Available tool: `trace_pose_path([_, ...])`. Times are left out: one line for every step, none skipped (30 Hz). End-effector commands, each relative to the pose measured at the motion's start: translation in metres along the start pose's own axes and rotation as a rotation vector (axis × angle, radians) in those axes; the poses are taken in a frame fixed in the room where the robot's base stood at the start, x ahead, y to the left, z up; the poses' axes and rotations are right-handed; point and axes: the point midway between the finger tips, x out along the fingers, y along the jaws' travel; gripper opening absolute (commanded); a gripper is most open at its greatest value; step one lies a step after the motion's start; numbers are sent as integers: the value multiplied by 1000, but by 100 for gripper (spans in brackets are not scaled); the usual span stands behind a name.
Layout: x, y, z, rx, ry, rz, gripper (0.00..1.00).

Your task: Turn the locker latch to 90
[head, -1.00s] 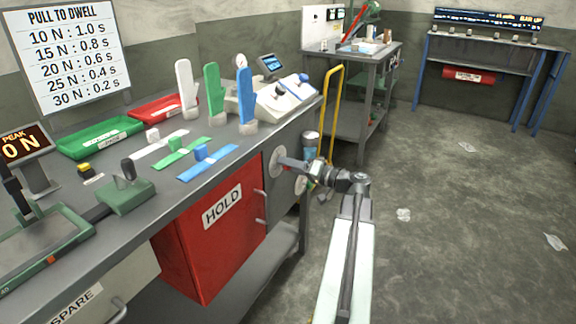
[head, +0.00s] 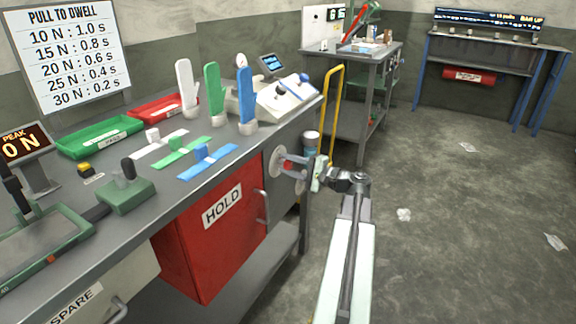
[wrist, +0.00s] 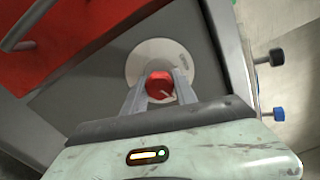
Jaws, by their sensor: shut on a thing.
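The latch is a red knob (wrist: 159,86) on a pale round plate (wrist: 172,60), fixed to the grey panel beside the red locker door. In the head view the plate (head: 276,161) shows on the bench's end, with a bit of red at its front. My gripper (wrist: 160,79) has one finger on each side of the red knob and is shut on it. A short pale mark on the knob points down and right in the wrist view. In the head view my gripper (head: 293,164) reaches left to the plate and partly hides the knob.
The red HOLD door (head: 208,235) with its grey handle (head: 262,207) is just left of the latch. A blue knob (wrist: 279,113) and a dark knob (wrist: 276,57) stick out at right in the wrist view. A yellow rail (head: 335,112) stands behind. Open floor lies to the right.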

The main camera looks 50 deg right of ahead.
Motion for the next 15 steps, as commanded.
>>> trace_pose_path([0, 1, 0, 39, 1, 2, 0])
trace_pose_path([-1, 1, 0, 65, 1, 2, 0])
trace_pose_path([-1, 1, 0, 99, 1, 2, 0])
trace_pose_path([-1, 1, 0, 123, 1, 2, 0])
trace_pose_path([-1, 1, 0, 147, 1, 2, 0])
trace_pose_path([-1, 1, 0, 177, 1, 2, 0])
trace_pose_path([-1, 1, 0, 197, 1, 2, 0])
trace_pose_path([-1, 1, 0, 218, 1, 2, 0])
trace_pose_path([-1, 1, 0, 244, 1, 2, 0])
trace_pose_path([-1, 1, 0, 261, 1, 2, 0])
trace_pose_path([-1, 1, 0, 278, 1, 2, 0])
trace_pose_path([-1, 1, 0, 300, 1, 2, 0])
trace_pose_path([-1, 1, 0, 313, 1, 2, 0])
trace_pose_path([-1, 1, 0, 327, 1, 2, 0])
trace_pose_path([-1, 1, 0, 342, 2, 2, 0])
